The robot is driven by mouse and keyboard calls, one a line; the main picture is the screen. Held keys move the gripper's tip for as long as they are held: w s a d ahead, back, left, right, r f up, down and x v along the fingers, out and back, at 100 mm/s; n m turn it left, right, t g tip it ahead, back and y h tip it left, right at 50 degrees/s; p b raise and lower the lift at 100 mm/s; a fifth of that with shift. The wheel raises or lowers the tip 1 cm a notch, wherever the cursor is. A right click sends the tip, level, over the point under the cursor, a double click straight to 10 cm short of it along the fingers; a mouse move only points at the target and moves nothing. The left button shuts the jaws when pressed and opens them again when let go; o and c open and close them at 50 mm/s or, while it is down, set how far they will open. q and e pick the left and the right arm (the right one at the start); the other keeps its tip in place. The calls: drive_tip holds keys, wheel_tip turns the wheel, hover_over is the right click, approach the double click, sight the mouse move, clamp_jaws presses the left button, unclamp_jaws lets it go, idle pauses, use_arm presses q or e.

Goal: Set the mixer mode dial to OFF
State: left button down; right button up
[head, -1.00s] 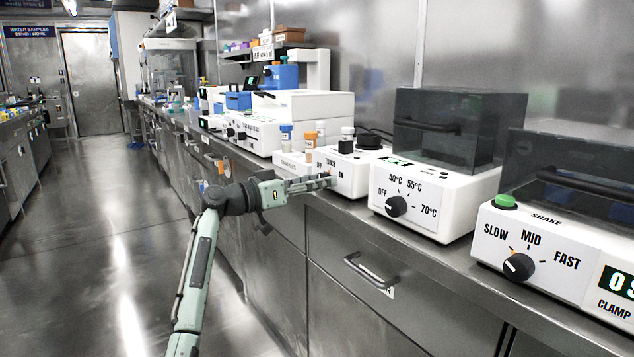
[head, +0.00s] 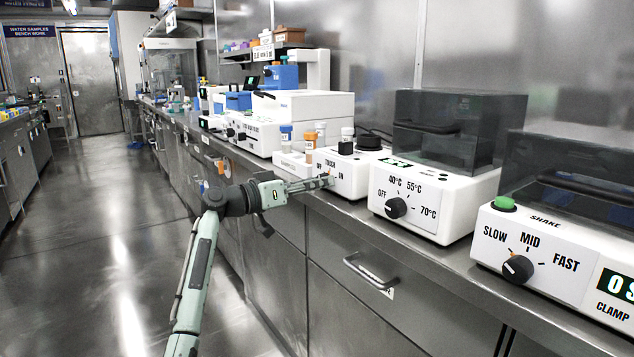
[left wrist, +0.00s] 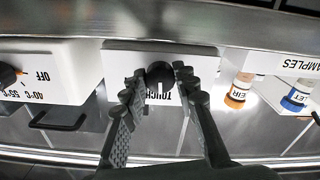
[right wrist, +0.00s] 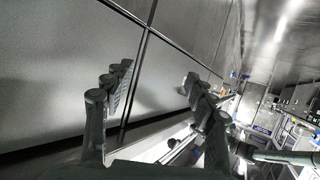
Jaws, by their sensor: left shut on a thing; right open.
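The mixer (head: 350,181) is a white box on the bench with a black cup on top and OFF, TOUCH and ON on its front. Its black mode dial (left wrist: 160,74) shows in the left wrist view, with its white pointer line toward TOUCH. My left gripper (head: 327,181) is at the mixer's front and hides the dial in the head view. Its fingers (left wrist: 155,80) are on both sides of the dial, shut on it. My right gripper (right wrist: 152,82) is open and empty, in front of smooth grey panels; it is not in the head view.
A heater block (head: 440,205) with a temperature dial and a shaker (head: 535,262) with a speed dial stand to the right. A sample rack (head: 292,167) with capped vials stands left of the mixer. A drawer handle (head: 368,272) sticks out below the bench edge. The aisle floor is clear.

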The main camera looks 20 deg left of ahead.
drive_tip(key=s+d+f+m+g+h+p, duration=0.1)
drive_tip(key=s+d+f+g+h+p, duration=0.15)
drive_tip(key=s+d+f+g, duration=0.35)
drive_tip(key=s+d+f+m+g+h+p, duration=0.1)
drive_tip(key=s+d+f+g+h+p, duration=0.2)
drive_tip(key=s+d, duration=0.45)
use_arm(q)
drive_tip(key=shift+n+p, duration=0.9)
drive_tip(key=shift+n, duration=5.2)
use_arm(e)
wheel_tip(320, 180, down, 9)
drive_tip(key=w+g+y, duration=0.1)
drive_tip(key=w, duration=0.1)
drive_tip(key=shift+a, duration=0.4)
drive_tip(key=shift+f, duration=0.1)
use_arm(q)
drive_tip(key=c, duration=1.2)
unclamp_jaws()
